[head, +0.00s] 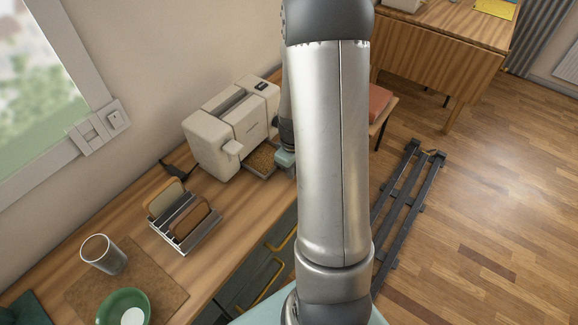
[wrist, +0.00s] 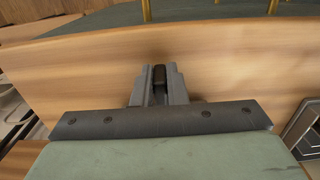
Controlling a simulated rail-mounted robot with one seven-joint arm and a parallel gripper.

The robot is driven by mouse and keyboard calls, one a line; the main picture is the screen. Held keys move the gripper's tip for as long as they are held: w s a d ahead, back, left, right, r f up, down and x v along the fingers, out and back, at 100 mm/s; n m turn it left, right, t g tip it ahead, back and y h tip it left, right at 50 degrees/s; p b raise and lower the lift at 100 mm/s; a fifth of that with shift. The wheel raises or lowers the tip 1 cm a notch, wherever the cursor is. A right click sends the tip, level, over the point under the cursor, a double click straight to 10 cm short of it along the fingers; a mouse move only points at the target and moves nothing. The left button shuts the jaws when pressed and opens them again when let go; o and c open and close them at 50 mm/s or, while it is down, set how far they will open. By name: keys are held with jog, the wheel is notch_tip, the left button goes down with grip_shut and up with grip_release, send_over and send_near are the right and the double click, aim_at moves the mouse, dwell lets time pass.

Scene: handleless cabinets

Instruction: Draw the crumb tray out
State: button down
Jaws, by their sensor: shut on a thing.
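The crumb tray (head: 262,161) is a shallow dark-edged tray with brown crumbs in it. In the head view it sticks partly out from under the cream toaster (head: 228,127), low on the side facing my arm. My gripper (head: 284,160) is at the tray's outer end, mostly hidden behind my arm. In the wrist view my gripper (wrist: 158,87) is shut on a small dark piece between its grey fingers, which appears to be the tray's grip. The rest of the tray cannot be made out there.
A rack with bread slices (head: 186,222) stands on the wooden counter left of the tray. A glass (head: 103,254) and a green bowl (head: 124,307) are nearer. Drawers with brass handles are below the counter edge. Open floor lies to the right.

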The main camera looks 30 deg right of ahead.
jog(key=shift+s+d, duration=0.25)
jog(key=shift+s, duration=0.4)
jog(key=shift+s+d, duration=0.2)
jog(key=shift+s, duration=0.45)
jog(key=shift+s+d, duration=0.25)
jog(key=shift+s, duration=0.4)
notch_tip(320, 180, up, 6)
jog(key=p, duration=0.4)
